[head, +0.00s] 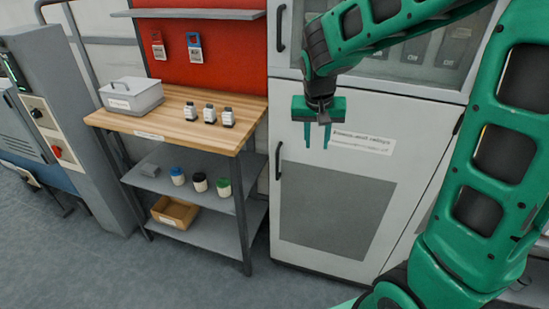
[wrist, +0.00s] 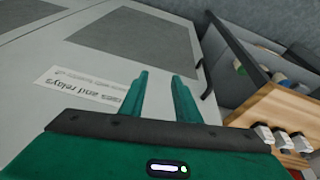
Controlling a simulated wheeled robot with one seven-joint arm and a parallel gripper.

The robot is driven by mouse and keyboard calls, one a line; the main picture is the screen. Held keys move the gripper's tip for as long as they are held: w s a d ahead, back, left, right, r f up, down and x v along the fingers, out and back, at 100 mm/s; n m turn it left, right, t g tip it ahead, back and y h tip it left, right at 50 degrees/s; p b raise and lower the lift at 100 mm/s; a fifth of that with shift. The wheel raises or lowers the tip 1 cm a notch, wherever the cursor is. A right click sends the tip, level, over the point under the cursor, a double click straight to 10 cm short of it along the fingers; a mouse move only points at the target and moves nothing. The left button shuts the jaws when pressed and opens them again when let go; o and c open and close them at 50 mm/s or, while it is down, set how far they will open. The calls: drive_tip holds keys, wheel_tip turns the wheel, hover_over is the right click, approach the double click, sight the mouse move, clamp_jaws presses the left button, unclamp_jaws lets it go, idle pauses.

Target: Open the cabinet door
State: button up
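The white cabinet's lower door (head: 340,215) is shut, with a grey panel on it and a label (head: 364,140) in its upper part. Its black vertical handle (head: 278,161) is at the door's left edge. My green gripper (head: 317,136) is in front of the upper part of this door, to the right of and above the handle, with its fingers pointing down and apart. The wrist view shows the two open fingers (wrist: 163,98) with nothing between them, the door face (wrist: 110,65) beyond, and the label (wrist: 85,92).
The floor (head: 120,270) in front is clear.

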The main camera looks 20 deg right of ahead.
drive_tip(key=t, duration=0.1)
approach(277, 152)
drive_tip(key=f, duration=0.2)
drive_tip(key=x, duration=1)
drive_tip(key=shift+w+d+f, duration=0.2)
drive_tip(key=shift+w+f, duration=0.05)
drive_tip(key=shift+w, duration=0.2)
clamp_jaws()
drive_tip(key=shift+a, duration=0.1)
